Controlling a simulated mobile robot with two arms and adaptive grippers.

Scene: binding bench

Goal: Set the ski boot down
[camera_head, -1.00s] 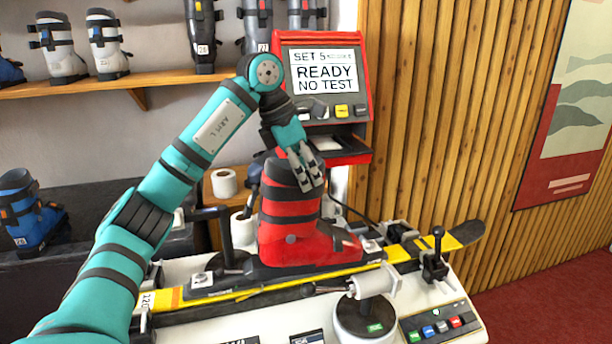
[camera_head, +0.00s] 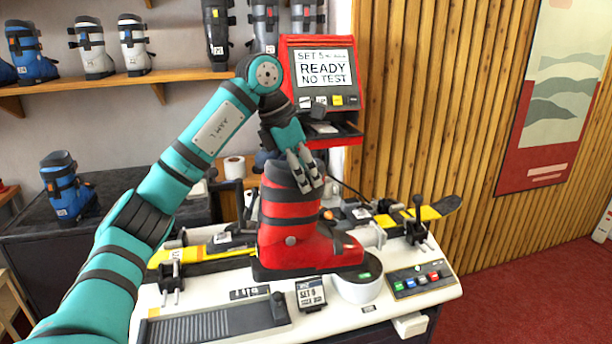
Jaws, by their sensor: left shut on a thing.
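The ski boot (camera_head: 293,232) is red with dark straps, a dark cuff and a dark sole. It is upright, toe to the right, in front of the yellow ski (camera_head: 204,252) and hides the ski's middle. My left gripper (camera_head: 308,180) is shut on the boot's upper cuff from above. The boot's sole shows over the white bench (camera_head: 215,292); I cannot tell whether it touches the bench or hangs just above it. My right gripper is not in view.
A small display (camera_head: 311,294) and a dark ribbed pad (camera_head: 210,322) lie at the bench front. A button panel (camera_head: 420,279) is at the right. A red machine (camera_head: 325,85) reading "READY NO TEST" stands behind. A blue boot (camera_head: 67,187) stands on the dark counter at left.

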